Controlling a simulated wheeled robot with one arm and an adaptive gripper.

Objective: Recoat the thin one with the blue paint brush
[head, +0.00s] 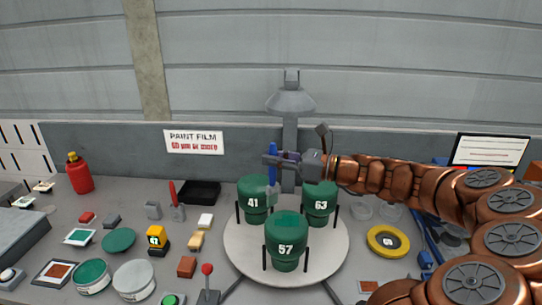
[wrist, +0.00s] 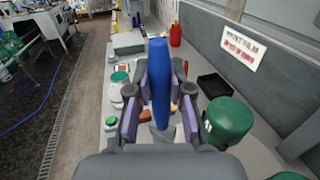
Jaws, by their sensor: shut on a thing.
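Three green cylinders stand on a round pale turntable (head: 240,262): number 41 (head: 252,188) at back left, number 63 (head: 321,190) at back right, number 57 (head: 286,232) in front. My gripper (head: 274,159) is shut on the blue paint brush (head: 272,172), above the back of the turntable. The brush is near upright, its pale lower end beside the right edge of 41 in the picture; I cannot tell if they touch. In the wrist view, the blue handle (wrist: 159,88) stands between my gripper's fingers (wrist: 159,108), with a green cylinder (wrist: 230,117) to the right.
A wall sign (head: 193,141) reads PAINT FILM, with red text about 60 µm. A red-handled brush (head: 173,190), black tray (head: 200,191), paint tins (head: 134,279), small blocks and a red bottle (head: 79,173) fill the left. A yellow roll (head: 388,241) lies right. A grey lamp-like stand (head: 290,101) rises behind.

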